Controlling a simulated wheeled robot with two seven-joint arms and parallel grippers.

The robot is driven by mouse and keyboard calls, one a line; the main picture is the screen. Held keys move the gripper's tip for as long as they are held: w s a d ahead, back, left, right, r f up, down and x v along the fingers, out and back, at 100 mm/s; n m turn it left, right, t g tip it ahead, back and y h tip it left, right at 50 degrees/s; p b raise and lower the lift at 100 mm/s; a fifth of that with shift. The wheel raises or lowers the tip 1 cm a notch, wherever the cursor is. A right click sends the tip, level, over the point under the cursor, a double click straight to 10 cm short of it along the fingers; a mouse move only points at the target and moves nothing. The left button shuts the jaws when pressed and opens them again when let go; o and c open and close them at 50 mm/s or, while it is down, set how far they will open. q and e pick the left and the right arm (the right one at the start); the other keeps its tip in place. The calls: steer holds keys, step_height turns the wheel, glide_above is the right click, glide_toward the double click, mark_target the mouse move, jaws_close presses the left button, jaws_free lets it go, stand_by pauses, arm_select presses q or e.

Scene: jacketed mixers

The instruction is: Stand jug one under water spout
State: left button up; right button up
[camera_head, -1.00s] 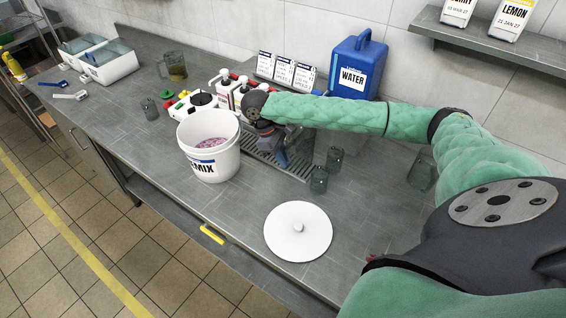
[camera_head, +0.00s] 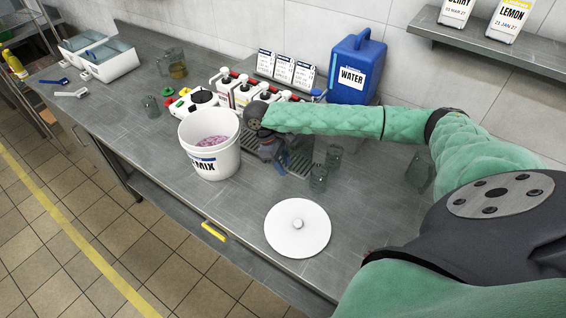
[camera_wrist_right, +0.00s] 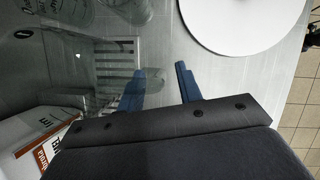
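My right gripper (camera_head: 279,162) is low over the slotted drip tray (camera_head: 300,163), beside the white mix bucket. In the right wrist view its two blue fingers (camera_wrist_right: 160,84) stand apart with bare counter between them. Clear glass (camera_wrist_right: 100,75) lies left of the fingers over the tray slots; its outline is faint, and I cannot tell whether a finger touches it. A clear jug (camera_head: 420,172) stands on the counter at the right. No jug label is readable. The blue water tank (camera_head: 357,68) stands behind the tray; my forearm partly hides its spout area.
The mix bucket (camera_head: 208,158) holds pink contents. Two small glasses (camera_head: 318,178) stand right of the tray, and a white lid (camera_head: 298,228) lies in front. Several bottles (camera_head: 243,92) stand behind the bucket. The front right counter is clear around the lid.

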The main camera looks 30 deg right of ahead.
arm_select(q)
steer(key=shift+w+f, duration=0.1)
arm_select(e)
steer(key=shift+r, duration=0.1)
